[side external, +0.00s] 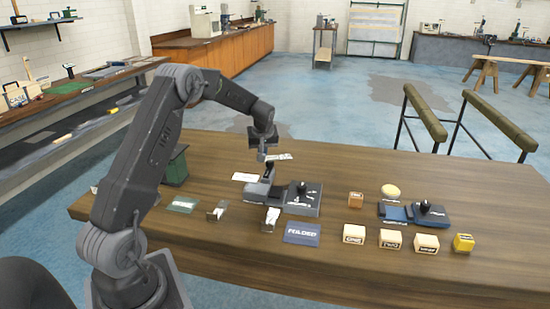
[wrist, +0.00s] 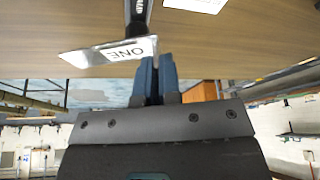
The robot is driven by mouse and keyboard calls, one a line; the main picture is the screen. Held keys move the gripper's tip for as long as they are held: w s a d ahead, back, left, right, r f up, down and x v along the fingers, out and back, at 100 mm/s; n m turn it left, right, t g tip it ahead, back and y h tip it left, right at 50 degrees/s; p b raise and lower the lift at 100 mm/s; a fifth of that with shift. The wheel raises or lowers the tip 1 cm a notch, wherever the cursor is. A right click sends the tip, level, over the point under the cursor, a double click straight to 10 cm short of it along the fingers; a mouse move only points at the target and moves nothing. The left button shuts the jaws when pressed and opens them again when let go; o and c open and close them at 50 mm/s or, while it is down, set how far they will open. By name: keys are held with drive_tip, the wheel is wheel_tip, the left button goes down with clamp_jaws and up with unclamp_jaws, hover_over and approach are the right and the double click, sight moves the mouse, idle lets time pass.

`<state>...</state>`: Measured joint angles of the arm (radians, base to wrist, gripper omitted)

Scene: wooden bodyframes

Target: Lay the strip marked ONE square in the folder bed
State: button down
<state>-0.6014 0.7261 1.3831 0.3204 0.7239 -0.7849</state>
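My gripper (side external: 262,156) is above the table, near the back of the dark folder (side external: 303,197) with its black knob. Its fingers (wrist: 157,68) look closed on one end of a white strip, the strip marked ONE (wrist: 112,51), which reads upside down in the wrist view. The strip sticks out to one side, roughly level, and also shows in the side view (side external: 280,157), raised above the folder. The folder's grey bed arm (side external: 259,189) extends left of its base. In the wrist view a dark lettered part (wrist: 138,18) lies beyond the strip. The gripped end is partly hidden.
Another white strip (side external: 244,177) lies left of the folder. A blue FOLDED mat (side external: 302,234) lies in front. Several lettered blocks (side external: 354,234) stand front right, with a blue pad device (side external: 430,213) behind. A green plate (side external: 183,204) and small metal stand (side external: 217,210) are left.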

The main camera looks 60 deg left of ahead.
sight(289, 158)
drive_tip(key=s+d+m+t+h, duration=0.25)
drive_tip(key=d+m, duration=0.45)
drive_tip(key=d, duration=0.9)
drive_tip(key=s+d+m+t+h, duration=0.1)
drive_tip(key=s+d+m+h, duration=0.35)
drive_tip(key=d, duration=1.05)
drive_tip(key=w+a+r+n+g+y, duration=0.1)
drive_tip(key=w+a+n+y, duration=0.2)
drive_tip(key=a, duration=1.4)
drive_tip(key=w+a+n+g+y, duration=0.1)
drive_tip(key=w+a+n+y, duration=0.25)
drive_tip(key=a, duration=1.25)
drive_tip(key=w+d+f, duration=0.2)
drive_tip(key=w, duration=0.1)
drive_tip(key=w+d+f, duration=0.1)
drive_tip(key=w+f, duration=0.1)
drive_tip(key=w, duration=0.1)
drive_tip(key=w+d+f, duration=0.2)
drive_tip(key=w, duration=0.1)
drive_tip(key=shift+w+d+f, duration=0.2)
drive_tip(key=shift+d+f, duration=0.05)
drive_tip(key=shift+d, duration=0.05)
drive_tip(key=shift+f, duration=2.05)
drive_tip(key=shift+f, duration=0.15)
